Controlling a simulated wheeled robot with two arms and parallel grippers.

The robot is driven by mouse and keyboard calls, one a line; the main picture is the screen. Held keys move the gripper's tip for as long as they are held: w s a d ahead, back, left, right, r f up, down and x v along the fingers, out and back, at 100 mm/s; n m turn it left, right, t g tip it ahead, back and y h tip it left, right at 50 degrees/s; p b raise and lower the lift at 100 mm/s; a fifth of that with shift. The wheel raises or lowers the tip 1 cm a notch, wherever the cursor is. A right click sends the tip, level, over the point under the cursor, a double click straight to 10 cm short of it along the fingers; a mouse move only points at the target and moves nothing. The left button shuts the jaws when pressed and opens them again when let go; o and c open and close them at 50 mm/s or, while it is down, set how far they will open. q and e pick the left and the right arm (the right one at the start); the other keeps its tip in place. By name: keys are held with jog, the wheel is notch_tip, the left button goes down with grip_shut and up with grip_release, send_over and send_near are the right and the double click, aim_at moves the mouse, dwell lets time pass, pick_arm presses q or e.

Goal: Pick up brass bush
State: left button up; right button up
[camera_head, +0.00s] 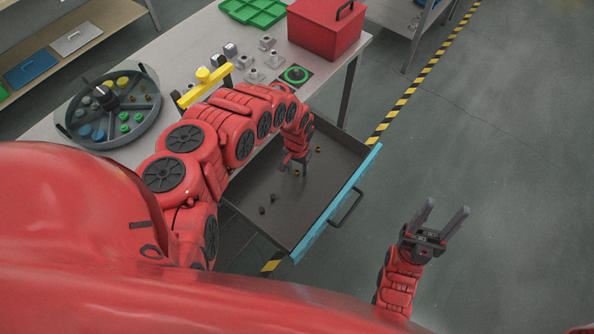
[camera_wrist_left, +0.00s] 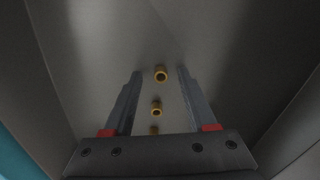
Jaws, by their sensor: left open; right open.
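Small brass bushes lie in the open grey drawer. The left wrist view shows one brass bush (camera_wrist_left: 161,75) in line with the gap between my fingertips, a second bush (camera_wrist_left: 157,109) closer to the palm, and a third (camera_wrist_left: 154,129) partly hidden by the palm. In the head view one bush (camera_head: 317,149) shows just right of my left gripper (camera_head: 295,168). That gripper is open, empty and points down into the drawer; its height above the bushes is hard to tell. My right gripper (camera_head: 441,218) is open and empty over the floor, right of the drawer.
The drawer (camera_head: 329,210) has a blue front and a handle; two dark small pieces (camera_head: 267,204) lie nearer its front left. The bench above holds a round divided tray (camera_head: 108,142), a yellow-handled item (camera_head: 205,84), metal blocks (camera_head: 253,75) and a red box (camera_head: 326,30).

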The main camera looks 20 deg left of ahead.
pick_arm(q)
jog(key=shift+f, duration=0.2)
grip_shut()
jog(key=shift+w+r, duration=0.1)
jog(key=shift+r, duration=0.05)
dwell(0.5)
